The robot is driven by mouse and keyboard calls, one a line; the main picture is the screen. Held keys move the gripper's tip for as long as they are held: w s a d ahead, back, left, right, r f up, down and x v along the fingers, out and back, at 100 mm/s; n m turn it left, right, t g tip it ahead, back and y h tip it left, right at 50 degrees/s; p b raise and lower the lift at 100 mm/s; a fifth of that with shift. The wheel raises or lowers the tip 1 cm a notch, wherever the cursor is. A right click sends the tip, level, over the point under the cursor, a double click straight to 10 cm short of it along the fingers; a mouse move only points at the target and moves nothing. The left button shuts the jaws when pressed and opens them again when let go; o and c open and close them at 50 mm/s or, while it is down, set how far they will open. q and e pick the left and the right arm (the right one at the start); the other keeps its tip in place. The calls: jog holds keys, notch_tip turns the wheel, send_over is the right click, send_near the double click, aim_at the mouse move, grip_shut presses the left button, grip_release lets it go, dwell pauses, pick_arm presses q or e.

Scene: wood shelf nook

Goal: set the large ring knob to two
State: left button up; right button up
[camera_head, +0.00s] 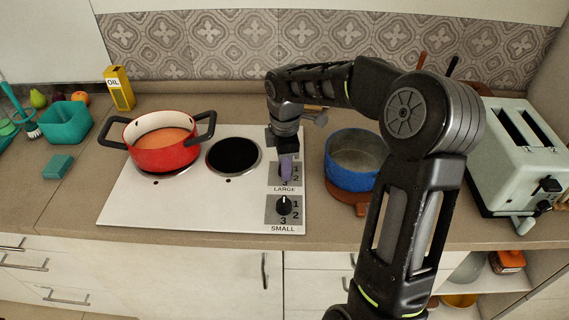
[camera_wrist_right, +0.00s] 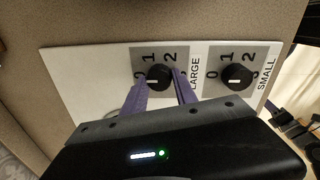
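The large ring knob (camera_wrist_right: 158,77) is a round black knob on a grey plate marked LARGE, with numbers around it. My right gripper (camera_wrist_right: 161,80) has its two purple fingers on either side of this knob, close against its sides. In the head view my right gripper (camera_head: 287,165) reaches down over the knob from above and hides most of it. The knob's pointer setting cannot be read. The small ring knob (camera_wrist_right: 236,77) is beside it on the SMALL plate; it also shows in the head view (camera_head: 284,205). My left gripper is not in view.
On the white cooktop (camera_head: 150,212) a red pot (camera_head: 163,157) stands on the left ring; the black ring (camera_head: 233,155) beside it is bare. A blue pot (camera_head: 349,176) stands right of the cooktop, and a toaster (camera_head: 515,160) farther right. Counter left of the cooktop is partly clear.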

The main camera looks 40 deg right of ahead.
grip_shut()
jog(key=shift+m, duration=0.4)
jog(key=m+b, duration=0.1)
jog(key=m, duration=0.4)
jog(key=shift+w, duration=0.15)
jog(key=m, duration=0.5)
jog(key=shift+m+b, duration=0.3)
jog(key=shift+b, duration=0.1)
jog(key=m, duration=0.6)
jog(key=shift+d+g, duration=0.1)
jog(key=shift+g, duration=0.3)
jog(key=m, duration=0.6)
jog(key=shift+d, duration=0.1)
jog(key=shift+m, duration=0.3)
